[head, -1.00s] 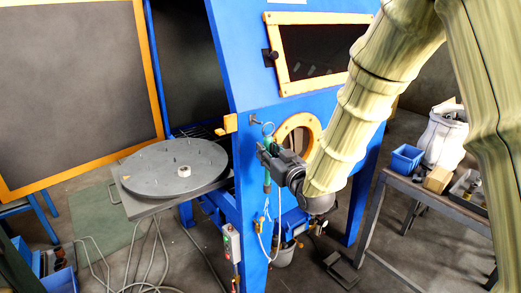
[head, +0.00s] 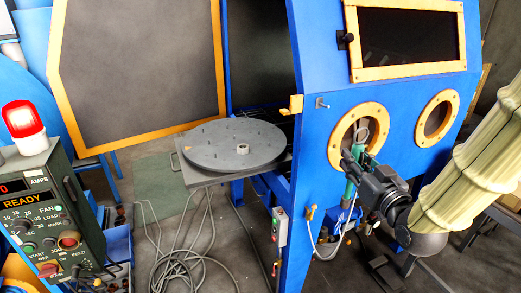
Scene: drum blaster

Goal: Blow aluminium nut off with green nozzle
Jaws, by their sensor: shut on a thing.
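The aluminium nut (head: 243,148) is a small pale ring on the grey round turntable (head: 215,158), which sits outside the blue cabinet at its open left side. My gripper (head: 356,169) is shut on the green nozzle (head: 350,190), in front of the left round port of the cabinet. The nozzle hangs roughly upright, with a metal loop above it and a pale hose below. My fingers hide part of it. The gripper and nozzle are well to the right of the nut, with the cabinet's front edge between.
The blue cabinet (head: 312,150) has an empty hook peg (head: 322,103) and an orange latch (head: 290,105) on its front. The open door (head: 135,70) stands at the left. A control box (head: 40,215) with a red lamp is at front left. Coiled hose (head: 185,265) lies on the floor.

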